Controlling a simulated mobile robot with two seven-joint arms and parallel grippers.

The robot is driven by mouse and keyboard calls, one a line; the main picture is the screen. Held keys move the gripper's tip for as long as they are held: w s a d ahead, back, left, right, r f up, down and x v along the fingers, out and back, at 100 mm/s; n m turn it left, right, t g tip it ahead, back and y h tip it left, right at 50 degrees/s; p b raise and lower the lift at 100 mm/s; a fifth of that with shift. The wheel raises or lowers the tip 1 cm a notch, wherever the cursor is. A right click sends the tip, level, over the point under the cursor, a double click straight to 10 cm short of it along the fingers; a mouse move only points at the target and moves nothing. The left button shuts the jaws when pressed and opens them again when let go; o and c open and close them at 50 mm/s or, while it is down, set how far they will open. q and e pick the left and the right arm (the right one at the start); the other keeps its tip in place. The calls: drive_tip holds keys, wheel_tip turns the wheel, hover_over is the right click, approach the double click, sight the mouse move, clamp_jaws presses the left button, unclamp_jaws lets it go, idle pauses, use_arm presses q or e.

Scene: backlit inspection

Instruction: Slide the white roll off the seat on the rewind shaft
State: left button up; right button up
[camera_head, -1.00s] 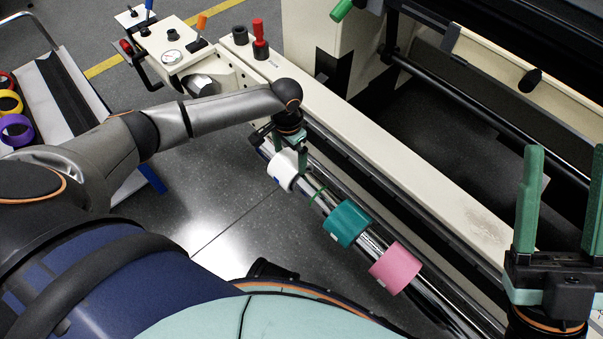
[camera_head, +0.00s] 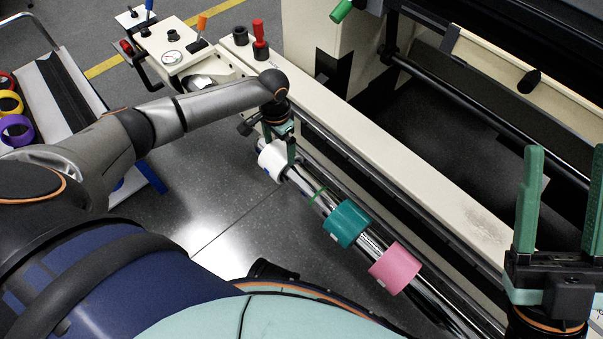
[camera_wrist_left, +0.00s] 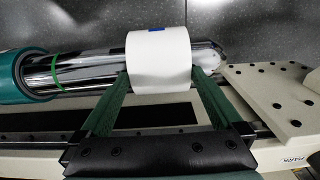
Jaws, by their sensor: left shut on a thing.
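The white roll (camera_head: 270,160) sits around the shiny rewind shaft (camera_head: 307,189), near the shaft's upper-left end. My left gripper (camera_head: 280,146) is shut on it, one green finger at each end face. In the left wrist view the white roll (camera_wrist_left: 159,62) is between the two fingers, with a blue patch on top. The shaft's rounded free end (camera_wrist_left: 218,58) shows just right of it. A thin green ring (camera_head: 319,194) circles the shaft, apart from the roll. My right gripper (camera_head: 558,205) is open and empty at the right.
A teal roll (camera_head: 347,223) and a pink roll (camera_head: 395,267) are further down the shaft. The cream machine beam (camera_head: 400,175) runs close beside it. A control box (camera_head: 170,50) with levers and a gauge stands upper left. A cart (camera_head: 62,100) with coloured rings is at far left.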

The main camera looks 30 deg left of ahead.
use_arm(q)
drive_tip(key=shift+w+a+f+b, duration=0.15)
drive_tip(key=shift+w+a, duration=0.25)
drive_tip(key=shift+a, duration=0.85)
drive_tip(key=shift+w+a+b, duration=0.2)
drive_tip(key=shift+w+a, duration=0.15)
drive_tip(key=shift+a, duration=0.9)
drive_tip(key=w+a+b, duration=0.3)
drive_tip(key=a+b, duration=0.2)
drive_tip(key=a, duration=0.5)
drive_tip(key=shift+w, duration=0.4)
idle(0.4)
idle(0.5)
